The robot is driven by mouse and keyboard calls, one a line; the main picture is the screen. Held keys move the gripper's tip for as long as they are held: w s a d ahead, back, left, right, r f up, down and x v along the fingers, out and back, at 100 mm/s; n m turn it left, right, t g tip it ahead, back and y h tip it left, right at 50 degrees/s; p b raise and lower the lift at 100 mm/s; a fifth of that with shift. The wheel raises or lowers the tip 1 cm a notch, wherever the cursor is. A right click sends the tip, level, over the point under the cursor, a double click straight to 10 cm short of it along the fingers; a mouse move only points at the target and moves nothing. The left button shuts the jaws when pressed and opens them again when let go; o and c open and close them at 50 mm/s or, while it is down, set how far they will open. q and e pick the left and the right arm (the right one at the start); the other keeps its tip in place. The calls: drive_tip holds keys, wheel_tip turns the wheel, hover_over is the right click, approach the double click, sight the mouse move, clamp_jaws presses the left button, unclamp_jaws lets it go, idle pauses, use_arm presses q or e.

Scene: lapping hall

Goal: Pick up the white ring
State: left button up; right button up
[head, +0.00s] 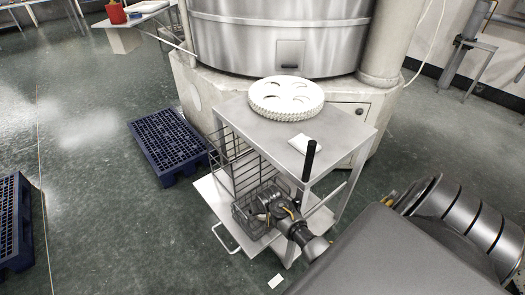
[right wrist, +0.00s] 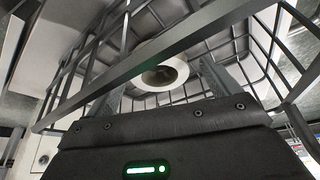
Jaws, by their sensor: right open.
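The white ring (right wrist: 182,70) shows in the right wrist view, with a dark hole at its centre. It is inside a wire basket (right wrist: 135,35), beyond my right gripper (right wrist: 162,82), whose two fingers stand apart to its left and right. The gripper is open and empty. I cannot tell whether a finger touches the ring. In the head view my right gripper (head: 266,203) is down at the wire basket (head: 243,217) on the cart's lower shelf. The ring is not visible there. My left gripper is not in view.
The metal cart (head: 240,118) has a top above the basket, carrying stacked white toothed discs (head: 287,97) and a white pad (head: 304,144). A black upright handle (head: 309,160) stands near the gripper. A large round machine (head: 283,35) is behind. A blue pallet (head: 166,143) lies left.

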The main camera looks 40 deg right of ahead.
drive_tip(key=shift+c, duration=0.3)
drive_tip(key=c, duration=1.2)
